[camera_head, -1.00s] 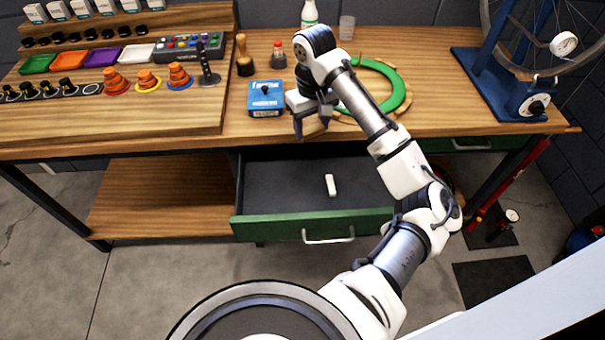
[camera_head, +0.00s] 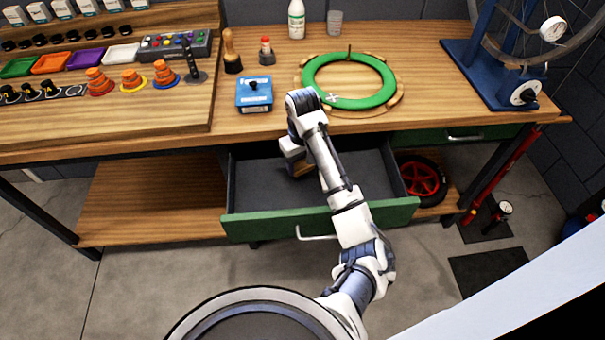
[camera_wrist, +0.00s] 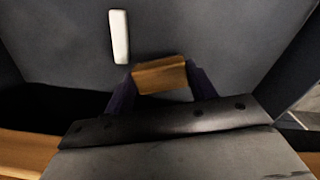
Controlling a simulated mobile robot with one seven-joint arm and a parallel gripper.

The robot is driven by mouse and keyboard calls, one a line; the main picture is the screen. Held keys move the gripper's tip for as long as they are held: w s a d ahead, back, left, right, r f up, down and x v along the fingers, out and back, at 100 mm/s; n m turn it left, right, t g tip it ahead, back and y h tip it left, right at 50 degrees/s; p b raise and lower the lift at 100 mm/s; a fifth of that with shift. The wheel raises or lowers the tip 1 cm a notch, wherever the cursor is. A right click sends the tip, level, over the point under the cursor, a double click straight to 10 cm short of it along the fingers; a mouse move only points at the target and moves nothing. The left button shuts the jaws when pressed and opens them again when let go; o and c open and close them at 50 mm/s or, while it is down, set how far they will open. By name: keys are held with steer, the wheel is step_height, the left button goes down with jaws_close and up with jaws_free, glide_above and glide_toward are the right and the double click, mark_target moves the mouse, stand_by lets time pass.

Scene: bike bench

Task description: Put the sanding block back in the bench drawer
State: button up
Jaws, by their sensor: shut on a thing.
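The sanding block (camera_wrist: 160,75) is a tan, wood-coloured block between the two dark fingers of my gripper (camera_wrist: 159,82) in the wrist view. My gripper is shut on it. In the head view my gripper (camera_head: 297,166) is over the open bench drawer (camera_head: 255,226), and a bit of tan shows beside it, mostly hidden by my arm. The drawer has a green front and a dark grey inside. The block is above or close to the drawer floor; I cannot tell whether it touches.
A small white bar (camera_wrist: 119,37) lies on the drawer floor, beyond the block. On the bench stand a blue box (camera_head: 254,94), a green ring (camera_head: 350,80) on a wooden base, and a blue wheel stand (camera_head: 490,75). The drawer's left part is clear.

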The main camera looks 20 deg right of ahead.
mark_target(303, 172)
steer(key=shift+f+b, duration=0.55)
steer(key=shift+f, duration=1.5)
steer(key=shift+f, duration=0.2)
steer(key=o, duration=0.7)
steer(key=shift+c, duration=0.2)
step_height(303, 172, up, 12)
steer(key=p, duration=0.3)
steer(key=shift+r, duration=0.2)
